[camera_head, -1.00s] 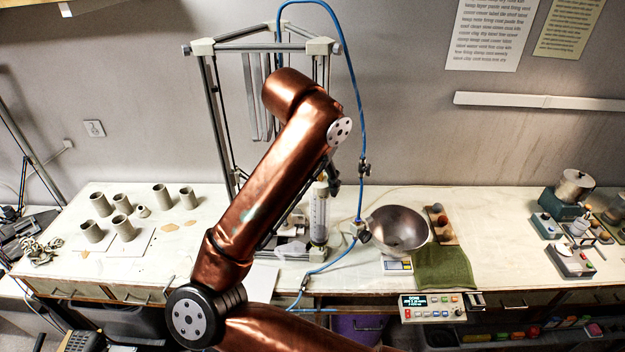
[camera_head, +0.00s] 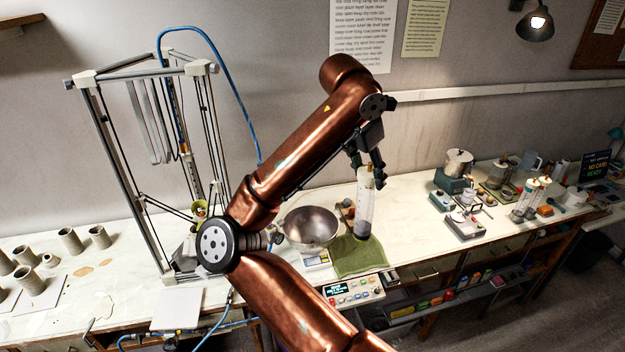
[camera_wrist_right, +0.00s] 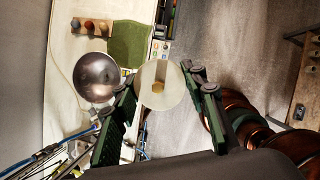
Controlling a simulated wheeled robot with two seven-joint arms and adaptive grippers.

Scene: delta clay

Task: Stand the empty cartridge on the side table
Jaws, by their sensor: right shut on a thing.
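The empty cartridge (camera_head: 365,204) is a clear upright tube with a brass-coloured tip at its top. My right gripper (camera_head: 371,174) is shut on its upper end and holds it upright; its lower end shows in front of the green cloth, and whether it touches the cloth cannot be told. In the right wrist view the cartridge's pale round end (camera_wrist_right: 157,86) sits between the two fingers of the right gripper (camera_wrist_right: 158,95). My left gripper is in neither view. I cannot make out which surface is the side table.
A steel bowl (camera_head: 311,227) stands on a scale beside the green cloth (camera_head: 358,258). A control box (camera_head: 352,290) is at the bench's front edge. The delta printer frame (camera_head: 150,170) stands left. Jars and small devices crowd the right bench, including filled tubes (camera_head: 527,197).

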